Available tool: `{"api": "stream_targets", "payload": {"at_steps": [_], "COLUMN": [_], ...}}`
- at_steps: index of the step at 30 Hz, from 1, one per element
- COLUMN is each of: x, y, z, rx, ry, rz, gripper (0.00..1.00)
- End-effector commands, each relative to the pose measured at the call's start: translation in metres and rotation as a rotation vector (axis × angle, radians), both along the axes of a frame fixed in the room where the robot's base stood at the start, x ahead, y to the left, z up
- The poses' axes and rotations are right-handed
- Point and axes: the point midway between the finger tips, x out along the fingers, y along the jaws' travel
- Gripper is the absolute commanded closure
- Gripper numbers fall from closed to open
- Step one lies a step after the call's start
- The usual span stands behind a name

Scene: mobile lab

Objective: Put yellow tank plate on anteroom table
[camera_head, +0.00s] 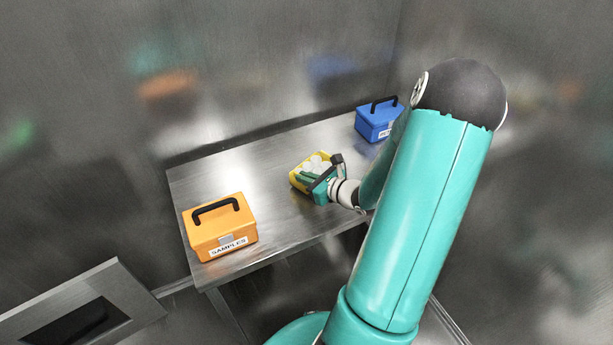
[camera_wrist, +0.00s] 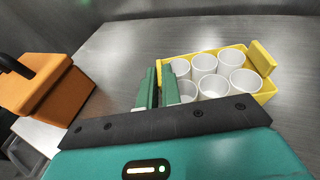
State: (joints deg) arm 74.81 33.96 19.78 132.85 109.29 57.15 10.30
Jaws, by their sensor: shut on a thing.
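The yellow tank plate (camera_head: 297,178) is a shallow yellow tray holding several white cups. It is over the middle of the steel anteroom table (camera_head: 245,165), at or close to its surface; I cannot tell if it touches. In the wrist view the plate (camera_wrist: 262,58) shows right of centre with its cups upright. My gripper (camera_head: 322,182) is at the plate's near right side. In the wrist view the green fingers of my gripper (camera_wrist: 158,88) are shut on the plate's left wall. Part of the plate is hidden behind my gripper.
An orange box labelled SAMPLES (camera_head: 220,228) stands at the table's left end. A blue box (camera_head: 378,120) stands at the far right end. Bare tabletop lies between the orange box and the plate. Metal walls close off the back.

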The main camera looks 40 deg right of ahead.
Motion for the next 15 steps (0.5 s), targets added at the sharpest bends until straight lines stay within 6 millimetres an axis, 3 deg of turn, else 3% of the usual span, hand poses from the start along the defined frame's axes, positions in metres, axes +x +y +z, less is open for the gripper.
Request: {"api": "stream_targets", "payload": {"at_steps": [4, 15], "x": [-0.0047, -0.0063], "y": [0.002, 0.0043], "z": [-0.0111, -0.014], "rx": [0.0, -0.001], "ry": [0.0, 0.0], "rz": [-0.008, -0.01], "gripper": [1.0, 1.0]}}
